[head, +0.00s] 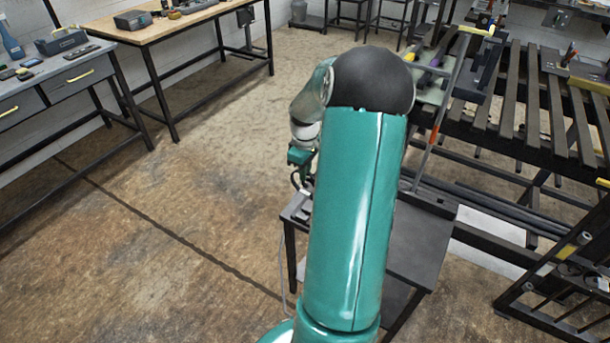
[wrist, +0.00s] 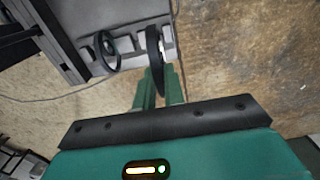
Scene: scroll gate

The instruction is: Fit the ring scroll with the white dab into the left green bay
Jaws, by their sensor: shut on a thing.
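In the wrist view my gripper (wrist: 160,84) reaches up from the bottom, its two green fingers on either side of a dark ring scroll (wrist: 154,48). It is shut on this ring, which shows nearly edge-on. A small pale mark shows at its side, but I cannot tell if it is the white dab. A second dark ring scroll (wrist: 99,45) is on the grey rack (wrist: 133,62), left of the held one. I cannot make out the left green bay. In the head view my own arm hides most of the gripper and both rings.
In the head view a small dark table (head: 418,248) stands behind my arm. A slatted black bench (head: 505,105) fills the right, with a dark frame (head: 560,300) at lower right. A wooden workbench (head: 160,28) stands at the back left. The floor at left is clear.

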